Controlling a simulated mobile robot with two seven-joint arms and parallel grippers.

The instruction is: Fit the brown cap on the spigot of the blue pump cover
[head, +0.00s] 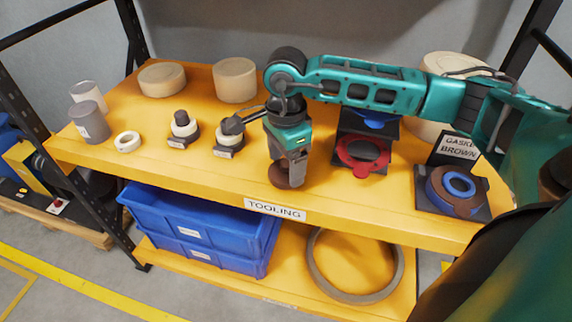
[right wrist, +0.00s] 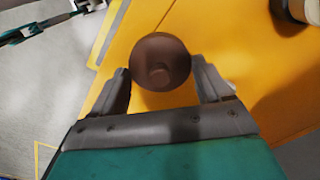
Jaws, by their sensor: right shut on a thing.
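My right gripper (head: 285,172) is shut on the brown cap (head: 282,176), a small dark brown round piece hanging below its fingers, low over the front part of the yellow shelf top. In the right wrist view the cap (right wrist: 160,58) shows as a brown disc with a small round feature in its middle, between the two fingers of the gripper (right wrist: 163,82). Blue parts show on a black stand (head: 374,121) partly behind my right arm, and as a blue ring (head: 457,186) at the right. I cannot tell which is the pump cover; no spigot is clearly visible. My left gripper is not visible.
Two small black-and-white pieces (head: 184,127) (head: 229,138) are left of my gripper. Blue bins (head: 200,230) sit below.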

